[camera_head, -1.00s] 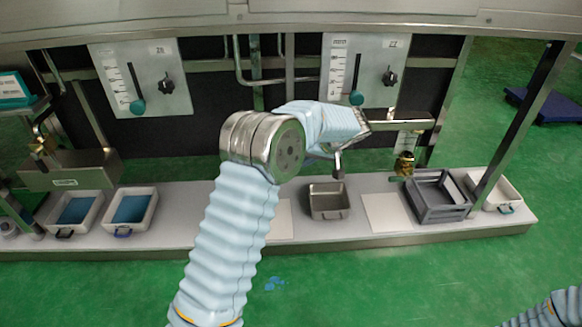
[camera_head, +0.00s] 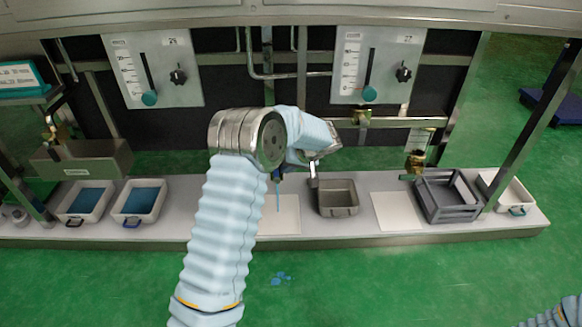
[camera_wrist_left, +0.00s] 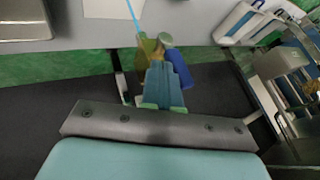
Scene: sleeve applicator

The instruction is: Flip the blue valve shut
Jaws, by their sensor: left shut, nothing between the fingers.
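The blue valve handle (camera_wrist_left: 180,74) is in the left wrist view, right beside the fingers of my left gripper (camera_wrist_left: 163,70). The fingers are shut and empty; I cannot tell whether they touch the handle. The brass valve body (camera_wrist_left: 149,46) lies just beyond the fingertips. A thin blue stream (camera_wrist_left: 131,12) runs from it, and the stream (camera_head: 278,198) also shows in the head view, falling towards a white board (camera_head: 282,215). In the head view my left wrist hides the fingertips and most of the valve. My right gripper is out of view.
A metal tray (camera_head: 338,197) stands right of the stream. Two white bins with blue contents (camera_head: 138,201) stand at left. A grey crate (camera_head: 447,194) is at right. Another brass valve (camera_head: 415,163) hangs near it. Blue spots (camera_head: 280,279) lie on the green floor.

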